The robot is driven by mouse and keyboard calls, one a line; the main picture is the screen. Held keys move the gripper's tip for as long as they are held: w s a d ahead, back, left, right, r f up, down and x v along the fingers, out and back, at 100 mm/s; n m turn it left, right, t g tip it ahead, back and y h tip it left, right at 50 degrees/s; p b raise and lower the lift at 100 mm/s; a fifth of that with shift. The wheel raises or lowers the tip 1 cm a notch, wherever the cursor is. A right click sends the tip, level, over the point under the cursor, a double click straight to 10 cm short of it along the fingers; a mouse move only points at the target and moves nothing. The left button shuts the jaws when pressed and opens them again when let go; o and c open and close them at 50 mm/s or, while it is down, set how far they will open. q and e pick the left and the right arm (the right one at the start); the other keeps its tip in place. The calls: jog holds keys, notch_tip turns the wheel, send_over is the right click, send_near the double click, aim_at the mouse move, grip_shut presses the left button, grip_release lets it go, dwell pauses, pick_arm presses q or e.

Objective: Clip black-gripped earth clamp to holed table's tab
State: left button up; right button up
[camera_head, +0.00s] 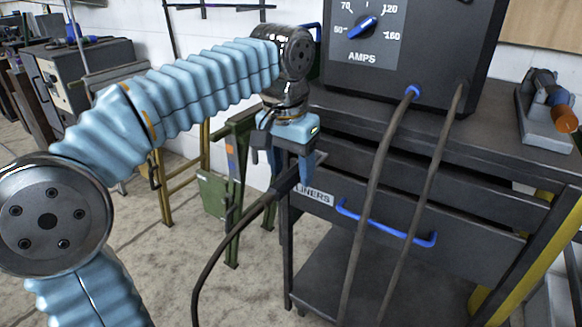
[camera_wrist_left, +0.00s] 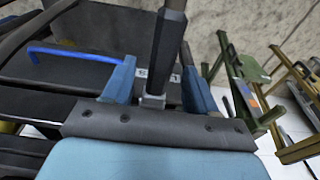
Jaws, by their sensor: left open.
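My left gripper (camera_head: 288,162) hangs beside the left front corner of the welder's cart, fingers pointing down. Its jaws are open, with the two blue fingers apart in the left wrist view (camera_wrist_left: 158,78). A black grip (camera_head: 284,182) on a dark cable lies at the fingers; in the wrist view the black grip (camera_wrist_left: 168,40) stands between them. It looks like the earth clamp's grip, but its jaws are not clear. I cannot tell whether the fingers touch it. I cannot make out the holed table or its tab. My right gripper is out of view.
The welder (camera_head: 410,50) with its AMPS dial stands on a dark cart (camera_head: 462,152). Two cables hang from it across the blue drawer handle (camera_head: 385,224). A green trestle (camera_head: 236,195) stands left of the cart. A grey tool with an orange end (camera_head: 546,112) sits at the cart's right.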

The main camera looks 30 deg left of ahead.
aim_at(264, 199)
pick_arm(q)
grip_shut()
dwell(0.6)
jog(key=shift+s, duration=0.35)
dwell(0.5)
jog(key=shift+s+a+b, duration=0.15)
jog(key=shift+s+b, duration=0.75)
jog(key=shift+s, duration=0.25)
jog(key=shift+s+a+b, duration=0.2)
jog(key=shift+s+b, duration=1.05)
jog(key=shift+s, duration=1.45)
